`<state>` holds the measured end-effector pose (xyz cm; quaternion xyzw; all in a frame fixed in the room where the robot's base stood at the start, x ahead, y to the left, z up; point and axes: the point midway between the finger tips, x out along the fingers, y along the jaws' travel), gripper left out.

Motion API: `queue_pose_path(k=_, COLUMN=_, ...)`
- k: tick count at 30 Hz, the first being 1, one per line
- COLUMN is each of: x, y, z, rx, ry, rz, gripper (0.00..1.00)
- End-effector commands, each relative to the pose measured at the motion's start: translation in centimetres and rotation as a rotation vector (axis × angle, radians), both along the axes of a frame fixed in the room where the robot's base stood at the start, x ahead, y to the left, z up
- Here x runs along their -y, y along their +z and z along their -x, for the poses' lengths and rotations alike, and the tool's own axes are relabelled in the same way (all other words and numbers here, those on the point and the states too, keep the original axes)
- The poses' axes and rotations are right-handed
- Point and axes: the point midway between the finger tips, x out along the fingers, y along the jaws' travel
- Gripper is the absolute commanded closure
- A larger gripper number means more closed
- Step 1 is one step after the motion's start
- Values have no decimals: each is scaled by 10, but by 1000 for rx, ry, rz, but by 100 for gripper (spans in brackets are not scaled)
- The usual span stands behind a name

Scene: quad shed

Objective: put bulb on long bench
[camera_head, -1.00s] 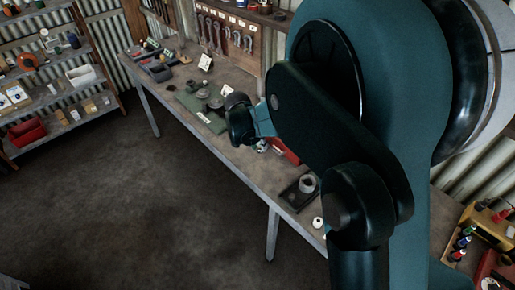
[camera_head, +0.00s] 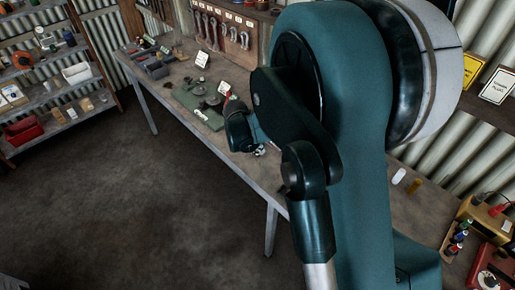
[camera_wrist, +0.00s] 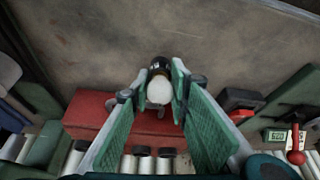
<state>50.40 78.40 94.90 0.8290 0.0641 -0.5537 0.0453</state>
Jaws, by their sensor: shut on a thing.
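The bulb (camera_wrist: 159,91) is white and round with a dark end, and sits between the green pads of my gripper (camera_wrist: 158,82) in the wrist view. My gripper is shut on it. The long bench (camera_head: 163,93) runs along the corrugated wall in the head view, and its bare grey-brown top (camera_wrist: 190,35) fills the upper part of the wrist view. In the head view my gripper (camera_head: 262,150) is over the bench near its front edge, mostly hidden by my arm; the bulb cannot be made out clearly there. I cannot tell the bulb's height above the bench.
Green equipment (camera_head: 202,106) and grey bins stand further along the bench. Shelves (camera_head: 45,92) stand at left.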

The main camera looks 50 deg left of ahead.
Motion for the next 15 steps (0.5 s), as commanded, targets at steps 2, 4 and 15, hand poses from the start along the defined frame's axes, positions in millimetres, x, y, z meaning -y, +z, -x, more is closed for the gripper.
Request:
queue_pose_path(k=2, x=0, y=0, z=0, rx=0, ry=0, rz=0, gripper=93)
queue_pose_path(k=4, x=0, y=0, z=0, rx=0, ry=0, rz=0, gripper=93)
queue_pose_path(k=15, x=0, y=-3, z=0, rx=0, ry=0, rz=0, gripper=69)
